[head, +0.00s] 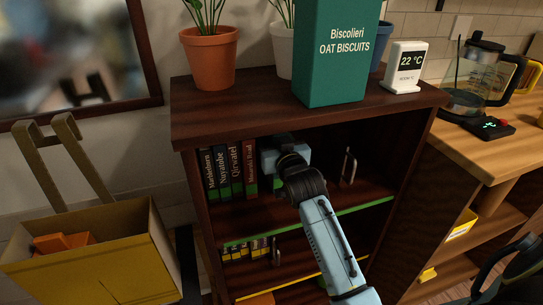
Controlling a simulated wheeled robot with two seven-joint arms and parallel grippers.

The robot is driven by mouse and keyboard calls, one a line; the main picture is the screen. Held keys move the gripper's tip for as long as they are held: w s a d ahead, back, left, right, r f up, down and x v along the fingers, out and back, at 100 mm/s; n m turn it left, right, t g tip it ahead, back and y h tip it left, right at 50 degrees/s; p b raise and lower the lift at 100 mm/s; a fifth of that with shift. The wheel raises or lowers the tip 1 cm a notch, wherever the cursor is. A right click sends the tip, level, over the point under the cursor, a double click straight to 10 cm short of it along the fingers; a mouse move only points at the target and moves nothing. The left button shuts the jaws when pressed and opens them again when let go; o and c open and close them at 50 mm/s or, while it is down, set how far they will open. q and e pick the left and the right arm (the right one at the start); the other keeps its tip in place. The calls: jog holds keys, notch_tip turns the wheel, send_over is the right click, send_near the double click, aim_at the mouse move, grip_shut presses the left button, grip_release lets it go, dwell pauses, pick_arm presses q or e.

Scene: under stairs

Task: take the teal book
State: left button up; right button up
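A row of upright books stands at the left of the cabinet's upper shelf. Their spines are a dark one (209,174), another dark one (223,174), a dark green one lettered Qirwatel (236,172) and a red-brown one (249,168). I cannot tell for certain which is the teal book; the green spine is the closest in colour. My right gripper (284,154) is at the shelf opening, just right of the red-brown book. Its wrist hides the fingertips and what lies behind them, so I cannot see whether it holds anything. My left gripper is not in view.
On the cabinet top (255,104) stand a teal biscuit box (335,60), an orange plant pot (210,58) and a thermometer display (405,67). A yellow box (95,260) is at the left. A wooden counter (480,145) with a kettle (474,75) adjoins at right.

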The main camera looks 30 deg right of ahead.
jog(key=shift+w, duration=0.3)
jog(key=shift+c, duration=0.2)
grip_shut()
jog(key=shift+r, duration=0.1)
jog(key=shift+r, duration=0.15)
